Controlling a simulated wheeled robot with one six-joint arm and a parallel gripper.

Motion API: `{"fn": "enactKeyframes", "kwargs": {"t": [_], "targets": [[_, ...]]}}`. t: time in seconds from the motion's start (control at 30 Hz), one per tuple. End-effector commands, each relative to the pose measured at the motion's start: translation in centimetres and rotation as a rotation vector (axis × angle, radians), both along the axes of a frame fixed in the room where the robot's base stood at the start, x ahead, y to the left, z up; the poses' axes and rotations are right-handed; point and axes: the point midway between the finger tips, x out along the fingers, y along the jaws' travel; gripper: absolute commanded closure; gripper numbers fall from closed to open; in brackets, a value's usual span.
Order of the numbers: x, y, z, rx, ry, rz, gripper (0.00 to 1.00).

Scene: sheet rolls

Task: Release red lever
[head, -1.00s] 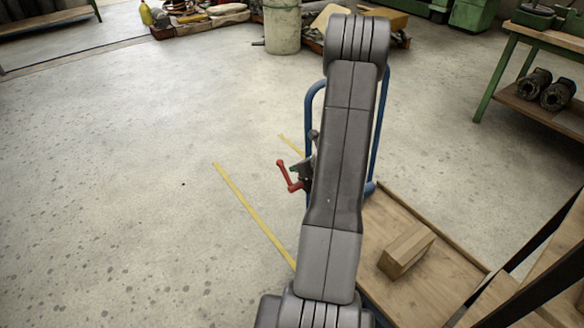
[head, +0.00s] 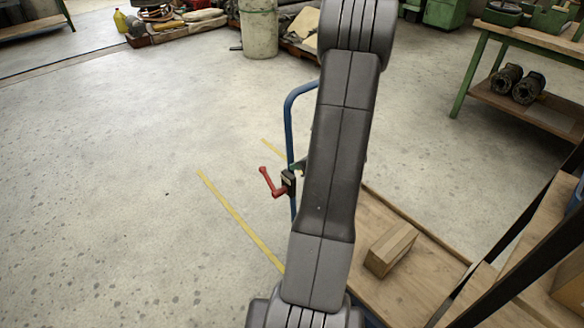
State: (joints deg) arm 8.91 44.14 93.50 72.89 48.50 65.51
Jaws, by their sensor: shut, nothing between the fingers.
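The red lever (head: 268,182) is a bent crank beside the blue upright of a cart handle (head: 289,125). It joins a small black block (head: 289,182) at that upright. Its free end points up and to the left, and its lower end bends right to the block. My grey arm stands across the middle of the head view, just right of the lever, and hides part of the handle. My gripper does not show; I cannot tell how far it is from the lever. Nothing visible touches the lever's red part.
A wooden cart bed (head: 415,245) carries a wooden block (head: 391,249) right of my arm. Yellow floor lines (head: 240,222) run at the left, where the floor is open. A green workbench (head: 520,70) stands at the right, and a pale drum (head: 259,30) at the back.

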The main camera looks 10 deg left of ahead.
Motion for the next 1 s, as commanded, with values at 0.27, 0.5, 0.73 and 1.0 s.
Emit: {"fn": "enactKeyframes", "kwargs": {"t": [0.27,0.5,0.73,1.0], "targets": [[0.6,-5.7,-4.1,-0.298,-0.122,-0.106,1.00],[-1.1,-15.5,-7.2,-0.796,-0.205,-0.213,1.00],[-6.0,-24.6,-7.2,-1.295,-0.152,-0.254,1.00],[-12.7,-30.9,-4.7,-1.735,0.022,-0.239,1.00]]}}
